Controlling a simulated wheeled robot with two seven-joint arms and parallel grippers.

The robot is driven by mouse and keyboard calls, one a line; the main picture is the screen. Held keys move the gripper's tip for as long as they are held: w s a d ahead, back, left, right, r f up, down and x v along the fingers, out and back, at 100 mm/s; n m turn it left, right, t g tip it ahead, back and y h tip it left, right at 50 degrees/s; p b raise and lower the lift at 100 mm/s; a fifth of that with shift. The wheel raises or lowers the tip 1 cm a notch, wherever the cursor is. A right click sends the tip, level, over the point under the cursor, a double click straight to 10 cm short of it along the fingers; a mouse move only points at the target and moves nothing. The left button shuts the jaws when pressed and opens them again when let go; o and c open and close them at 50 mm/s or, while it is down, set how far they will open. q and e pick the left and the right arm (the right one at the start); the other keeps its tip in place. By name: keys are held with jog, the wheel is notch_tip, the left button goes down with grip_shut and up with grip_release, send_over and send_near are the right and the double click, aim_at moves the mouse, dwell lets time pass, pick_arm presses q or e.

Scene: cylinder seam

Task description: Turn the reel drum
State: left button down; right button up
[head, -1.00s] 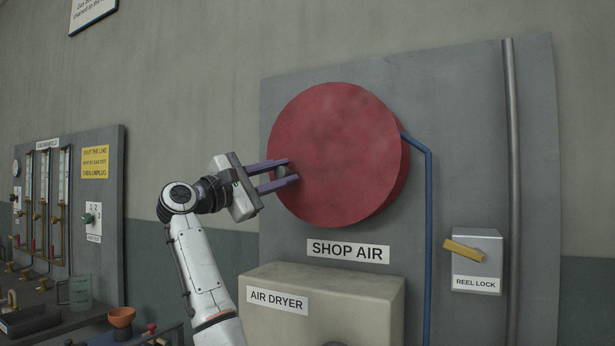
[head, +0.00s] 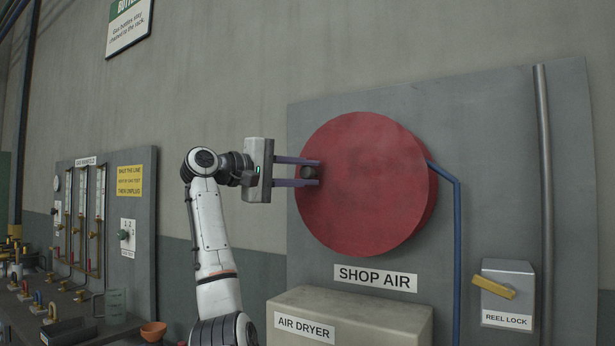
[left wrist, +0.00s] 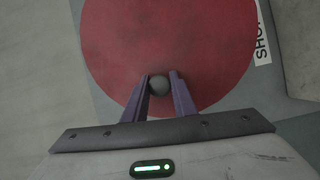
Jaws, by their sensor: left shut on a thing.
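The reel drum (head: 370,185) is a big red disc on a grey wall panel in the head view. A dark round knob (head: 309,173) sits near its left edge, about level with its middle. My left gripper (head: 313,172) comes in from the left with its purple fingers above and below the knob, shut on it. In the left wrist view the grey knob (left wrist: 159,85) is between the two fingertips, with the red drum (left wrist: 205,45) behind. My right gripper is not in view.
Right of the drum are a blue pipe (head: 457,250), a grey vertical pipe (head: 544,200) and a reel lock box (head: 512,300) with a yellow lever (head: 494,288). A beige air dryer (head: 385,320) stands below. A gas manifold board (head: 145,200) is at left.

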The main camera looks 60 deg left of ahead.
pick_arm(q)
jog(key=shift+r, duration=0.15)
dwell(0.3)
jog(key=c, duration=1.5)
grip_release()
jog(key=shift+o, duration=0.2)
jog(key=s+d+b, duration=0.1)
jog(key=s, duration=0.9)
jog(key=shift+d+b, duration=0.3)
jog(key=shift+b, duration=0.1)
